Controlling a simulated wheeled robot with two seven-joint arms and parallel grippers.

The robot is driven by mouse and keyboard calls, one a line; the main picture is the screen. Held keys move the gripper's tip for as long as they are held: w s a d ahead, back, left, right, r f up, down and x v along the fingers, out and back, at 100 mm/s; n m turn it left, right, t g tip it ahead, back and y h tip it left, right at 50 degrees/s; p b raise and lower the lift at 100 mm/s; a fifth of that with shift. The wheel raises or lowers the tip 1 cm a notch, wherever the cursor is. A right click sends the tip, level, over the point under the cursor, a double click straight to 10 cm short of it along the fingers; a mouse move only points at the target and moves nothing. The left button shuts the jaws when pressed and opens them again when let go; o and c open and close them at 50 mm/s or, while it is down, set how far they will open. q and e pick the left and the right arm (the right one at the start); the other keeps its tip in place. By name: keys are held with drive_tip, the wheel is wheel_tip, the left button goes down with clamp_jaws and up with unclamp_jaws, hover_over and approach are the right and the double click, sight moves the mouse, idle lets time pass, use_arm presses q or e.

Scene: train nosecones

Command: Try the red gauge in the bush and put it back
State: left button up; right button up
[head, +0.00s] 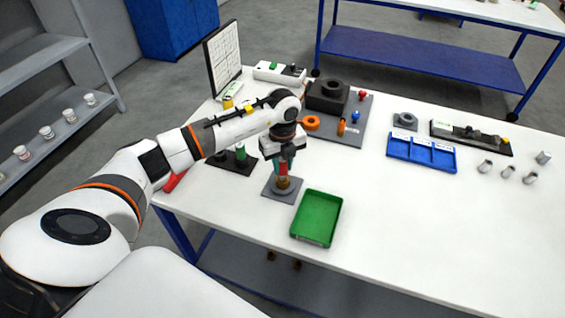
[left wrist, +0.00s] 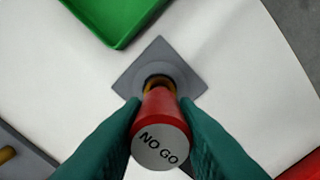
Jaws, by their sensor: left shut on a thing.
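The red gauge (left wrist: 164,115) has a pale end face marked "NO GO". My left gripper (left wrist: 163,130) is shut on it, with one green finger on each side. In the head view my left gripper (head: 284,152) points down, and the red gauge (head: 283,168) shows below it, upright. My right gripper is not in view.
A green tray (head: 316,219) lies right of the plate. A dark stand with green-topped pieces (head: 240,153) is to the left, beside a red object (head: 174,181) at the table edge. A blue divided tray (head: 421,152) is farther right. The front right of the table is clear.

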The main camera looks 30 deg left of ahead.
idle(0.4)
use_arm(q)
drive_tip(key=shift+r+p, duration=0.5)
drive_tip(key=shift+r, duration=0.1)
drive_tip(key=shift+r+p, duration=2.2)
drive_tip(key=shift+r, duration=0.95)
